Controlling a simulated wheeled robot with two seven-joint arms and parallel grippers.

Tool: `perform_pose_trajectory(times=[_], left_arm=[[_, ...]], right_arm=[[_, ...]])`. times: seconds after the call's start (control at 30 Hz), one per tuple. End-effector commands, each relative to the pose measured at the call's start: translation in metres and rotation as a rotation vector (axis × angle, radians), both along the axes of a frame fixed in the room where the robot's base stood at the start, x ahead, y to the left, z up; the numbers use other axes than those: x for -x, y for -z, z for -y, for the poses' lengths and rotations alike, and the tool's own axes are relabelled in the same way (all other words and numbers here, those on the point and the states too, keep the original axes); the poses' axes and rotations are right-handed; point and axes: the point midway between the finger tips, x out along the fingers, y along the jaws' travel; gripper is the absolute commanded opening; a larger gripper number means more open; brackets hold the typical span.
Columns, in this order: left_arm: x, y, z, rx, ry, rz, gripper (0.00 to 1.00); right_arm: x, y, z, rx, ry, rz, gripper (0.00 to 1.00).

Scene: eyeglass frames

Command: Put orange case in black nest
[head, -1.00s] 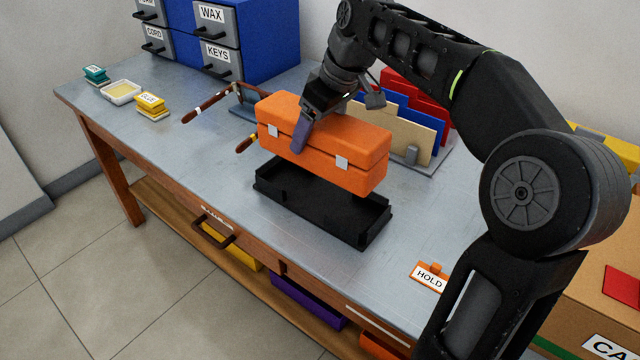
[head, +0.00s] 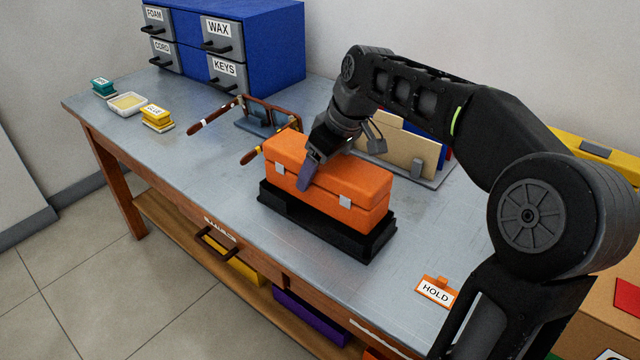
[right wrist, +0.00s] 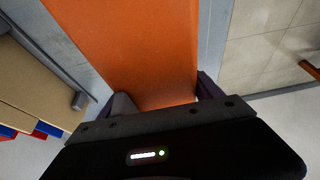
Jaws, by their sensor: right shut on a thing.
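The orange case (head: 335,190) with two silver latches sits low within the rim of the black nest (head: 375,246) in the head view, roughly level and lined up with it. Whether it rests fully on the nest's floor is hidden. My right gripper (head: 310,172) is shut on the orange case, its fingers across the case's width near the middle. In the right wrist view the orange case (right wrist: 140,50) fills the space between the two fingers. My left gripper does not show.
Eyeglass frames (head: 262,122) on a stand are behind the case. A file holder (head: 400,150) with folders is close behind my right gripper. An orange HOLD tag (head: 436,291) lies to the front right. Blue drawers (head: 260,45) stand at the back left. The table's left part is mostly clear.

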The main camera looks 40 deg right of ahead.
Motion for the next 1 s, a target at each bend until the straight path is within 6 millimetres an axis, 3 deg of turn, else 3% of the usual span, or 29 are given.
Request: perform_pose_trajectory(times=[0.1,0.37,0.77,0.8,1.0], left_arm=[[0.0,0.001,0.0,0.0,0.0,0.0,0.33],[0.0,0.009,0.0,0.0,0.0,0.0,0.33],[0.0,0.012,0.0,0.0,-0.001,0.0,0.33],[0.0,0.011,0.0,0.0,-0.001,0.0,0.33],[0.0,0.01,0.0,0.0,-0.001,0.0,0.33]], right_arm=[[0.0,0.004,0.0,0.0,0.0,0.001,0.21],[0.0,0.036,0.0,0.0,0.001,0.0,0.21],[0.0,0.041,0.0,0.0,0.0,0.001,0.21],[0.0,0.04,0.0,-0.001,0.0,0.0,0.77],[0.0,0.04,0.0,-0.001,0.0,-0.001,0.93]])
